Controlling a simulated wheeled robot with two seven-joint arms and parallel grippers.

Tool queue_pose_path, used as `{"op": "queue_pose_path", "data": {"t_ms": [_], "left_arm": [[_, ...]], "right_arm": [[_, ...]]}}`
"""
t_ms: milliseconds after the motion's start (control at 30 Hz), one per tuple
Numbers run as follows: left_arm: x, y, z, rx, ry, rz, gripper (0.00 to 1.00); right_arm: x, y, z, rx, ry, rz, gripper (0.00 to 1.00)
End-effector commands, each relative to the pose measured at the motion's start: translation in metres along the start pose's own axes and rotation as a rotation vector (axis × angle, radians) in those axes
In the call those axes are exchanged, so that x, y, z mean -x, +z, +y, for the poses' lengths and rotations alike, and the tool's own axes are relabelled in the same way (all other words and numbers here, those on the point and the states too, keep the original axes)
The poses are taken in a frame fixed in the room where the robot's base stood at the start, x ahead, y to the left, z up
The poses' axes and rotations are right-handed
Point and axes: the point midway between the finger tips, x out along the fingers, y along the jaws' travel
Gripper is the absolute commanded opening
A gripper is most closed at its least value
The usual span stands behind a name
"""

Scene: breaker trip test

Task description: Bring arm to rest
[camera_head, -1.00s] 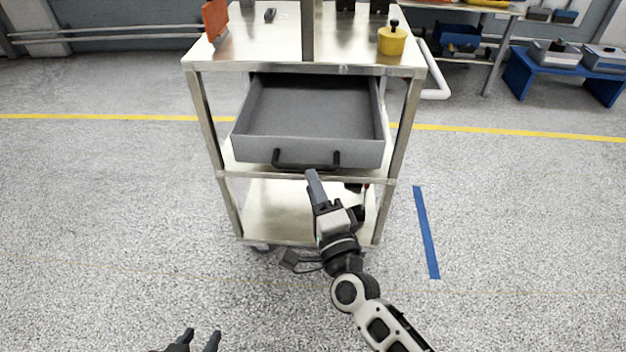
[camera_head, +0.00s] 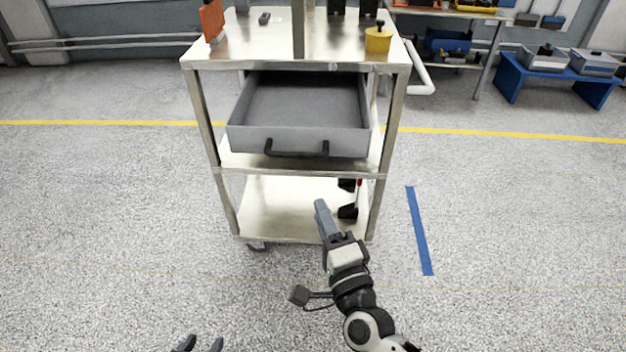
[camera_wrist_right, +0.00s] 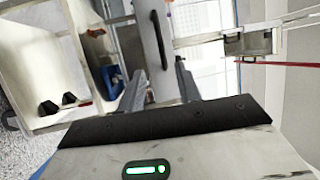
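My right gripper (camera_head: 322,217) is in front of the cart, below and nearer than the drawer handle (camera_head: 297,149). In the right wrist view its two fingers (camera_wrist_right: 160,86) stand apart with nothing held between them. The dark handle (camera_wrist_right: 160,40) shows beyond the fingertips, apart from them. The grey drawer (camera_head: 300,140) is pulled out and looks empty. My left gripper (camera_head: 200,345) is at the bottom edge, its two fingertips apart and empty; the rest of it is cut off.
The metal cart (camera_head: 200,110) has a lower shelf (camera_head: 275,210) with dark red-and-black items (camera_head: 348,211) at its right. A yellow object (camera_head: 378,40) and an orange plate (camera_head: 211,20) stand on top. A blue floor strip (camera_head: 419,230) lies right. The floor in front is clear.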

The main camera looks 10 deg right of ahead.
Motion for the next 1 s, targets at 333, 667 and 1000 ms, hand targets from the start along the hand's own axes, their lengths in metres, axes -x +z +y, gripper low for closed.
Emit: {"op": "queue_pose_path", "data": {"t_ms": [333, 667, 1000], "left_arm": [[-0.001, 0.004, 0.0, 0.0, 0.0, -0.008, 0.36], [-0.001, 0.004, 0.0, 0.0, 0.0, -0.009, 0.36], [-0.001, 0.004, 0.0, 0.003, -0.001, -0.007, 0.36]], "right_arm": [[0.047, 0.015, 0.028, 0.437, 0.144, -0.204, 0.34], [0.164, -0.016, 0.094, 1.335, 0.495, -0.682, 0.34], [0.172, -0.021, 0.097, 1.391, 0.521, -0.719, 0.34]]}}
